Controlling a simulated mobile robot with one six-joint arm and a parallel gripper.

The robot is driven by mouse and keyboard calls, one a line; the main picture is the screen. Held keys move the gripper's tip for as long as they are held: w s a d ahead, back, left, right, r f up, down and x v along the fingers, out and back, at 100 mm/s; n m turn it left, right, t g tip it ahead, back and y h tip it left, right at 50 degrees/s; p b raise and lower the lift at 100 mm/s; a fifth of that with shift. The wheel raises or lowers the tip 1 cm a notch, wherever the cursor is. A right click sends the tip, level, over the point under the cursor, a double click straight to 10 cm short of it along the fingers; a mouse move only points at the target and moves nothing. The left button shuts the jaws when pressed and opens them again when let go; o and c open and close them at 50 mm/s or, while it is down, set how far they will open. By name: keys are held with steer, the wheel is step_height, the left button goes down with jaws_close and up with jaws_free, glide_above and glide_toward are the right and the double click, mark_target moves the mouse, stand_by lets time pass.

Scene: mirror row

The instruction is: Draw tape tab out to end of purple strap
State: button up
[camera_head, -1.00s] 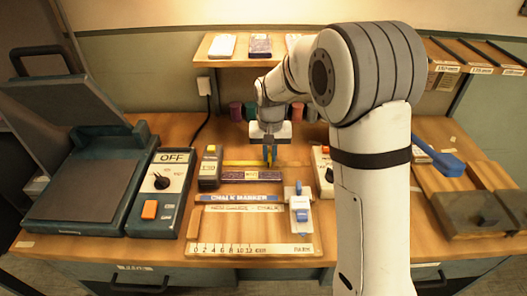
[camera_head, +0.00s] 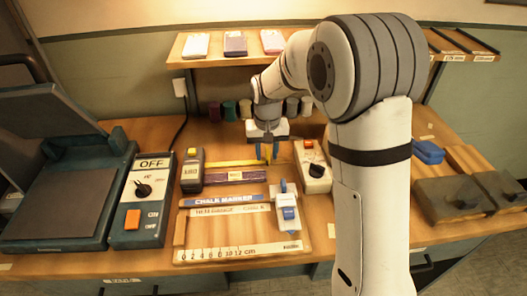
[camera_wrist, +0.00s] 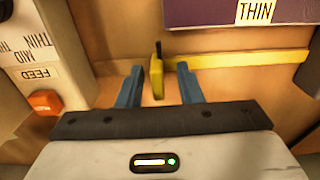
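The yellow tape (camera_head: 232,163) runs out from the dark and yellow tape case (camera_head: 192,172), along the far edge of the purple strap (camera_head: 240,180). In the wrist view the tape (camera_wrist: 240,60) ends in an upright yellow tab (camera_wrist: 157,76). The tab stands about level with the left end of the purple strap (camera_wrist: 205,14), labelled THIN. My gripper (camera_wrist: 158,88) is open, with one blue finger on each side of the tab and a gap to both. In the head view my gripper (camera_head: 267,152) hides part of the tab.
A dial box (camera_head: 313,166) with an orange button stands close right of my gripper. Spools (camera_head: 230,110) stand behind it. A ruler frame (camera_head: 240,252) and a blue-handled slider (camera_head: 287,207) lie in front. A press (camera_head: 60,190) and an OFF switch box (camera_head: 142,200) are left.

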mark_target(267, 150)
step_height(267, 150, up, 7)
steer(key=shift+r+p, duration=0.15)
steer(key=shift+p, duration=0.2)
steer(key=shift+r, duration=0.25)
steer(key=shift+d+r, duration=0.15)
steer(key=s+d+r+t+p, duration=0.1)
steer(key=s+d+r+p, duration=0.1)
steer(key=s+d, duration=0.3)
steer(key=s+d+r+m+p, duration=0.1)
steer(key=s+d+r, duration=0.3)
steer(key=s, duration=0.6)
steer(key=s+d+r+t+p, duration=0.1)
steer(key=s+d+r+p, duration=0.2)
steer(key=s+d, duration=0.3)
steer(key=s+p, duration=0.1)
steer(key=s, duration=0.1)
steer(key=shift+s+r+t, duration=0.3)
steer(key=shift+s+r, duration=0.05)
steer(key=shift+r, duration=0.05)
stand_by(1.7)
